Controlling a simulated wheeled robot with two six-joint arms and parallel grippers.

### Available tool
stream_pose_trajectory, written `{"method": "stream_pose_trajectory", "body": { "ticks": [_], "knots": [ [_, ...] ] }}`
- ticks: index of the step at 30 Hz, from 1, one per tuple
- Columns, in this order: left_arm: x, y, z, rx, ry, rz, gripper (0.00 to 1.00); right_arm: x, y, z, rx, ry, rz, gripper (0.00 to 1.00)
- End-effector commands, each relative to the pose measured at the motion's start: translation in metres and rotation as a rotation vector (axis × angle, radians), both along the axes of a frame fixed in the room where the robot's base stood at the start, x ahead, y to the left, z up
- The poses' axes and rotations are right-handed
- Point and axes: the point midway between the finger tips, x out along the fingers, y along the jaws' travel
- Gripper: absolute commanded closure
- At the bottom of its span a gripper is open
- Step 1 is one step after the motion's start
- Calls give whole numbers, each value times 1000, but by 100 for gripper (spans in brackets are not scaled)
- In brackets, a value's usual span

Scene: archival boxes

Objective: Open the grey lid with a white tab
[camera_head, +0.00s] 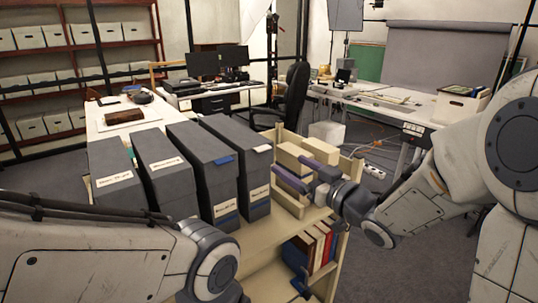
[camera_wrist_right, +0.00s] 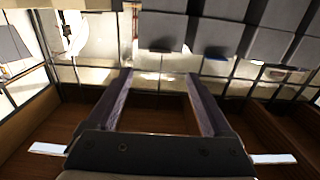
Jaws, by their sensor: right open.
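The grey lid with a white tab (camera_head: 262,149) tops the rightmost of several tall dark grey boxes (camera_head: 239,170) in the head view. The lid sits flat and closed on its box. The white tab is on the lid's right front edge, and it also shows near the top middle of the wrist view (camera_wrist_right: 158,50). My right gripper (camera_head: 288,164) is just right of this box, apart from it, with its two dark purple fingers spread and empty. The open fingers also show in the wrist view (camera_wrist_right: 158,76). Only my left arm shows at lower left; its gripper is out of view.
The neighbouring grey box has a lid with a blue tab (camera_head: 225,160). Tan boxes (camera_head: 305,160) stand in a wooden tray right of the grey boxes, close to my right gripper. Books (camera_head: 312,245) fill the shelf below. The cart's front top is bare.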

Motion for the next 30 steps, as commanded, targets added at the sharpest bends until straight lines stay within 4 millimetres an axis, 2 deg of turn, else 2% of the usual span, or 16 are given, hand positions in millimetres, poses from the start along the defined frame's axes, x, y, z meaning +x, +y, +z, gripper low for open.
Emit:
{"method": "stream_pose_trajectory", "body": {
  "ticks": [16,21,29,30],
  "knots": [
    [0,0,17,0,0,0,50,71,52,2,0,-1,1,15],
    [0,0,18,0,0,0,50,80,59,1,1,-1,0,15],
    [0,0,18,0,0,0,50,81,59,0,1,-1,-1,15],
    [0,0,18,0,0,0,50,81,59,1,1,-1,-1,23]
  ]
}}
